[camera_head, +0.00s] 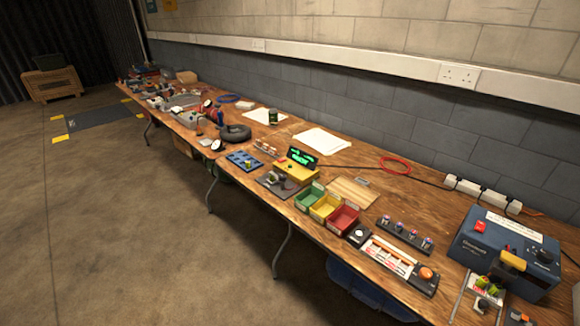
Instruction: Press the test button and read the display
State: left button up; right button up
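A yellow box with a dark display (302,157) stands mid-table. The display shows green lit characters, too small for me to read. The box's yellow body (291,174) lies just in front of the display, and a small reddish spot on its top may be a button. A long tester-like strip (391,262) on the near table carries an orange round knob or button (426,273) at its right end. I cannot tell which of these is the test button. Neither of my grippers is in view.
Green, yellow and red bins (325,207) stand at the table's front edge. A blue charger box (505,246) with a red switch is at the right. A wooden board (352,191) and a row of small cells (405,234) lie between.

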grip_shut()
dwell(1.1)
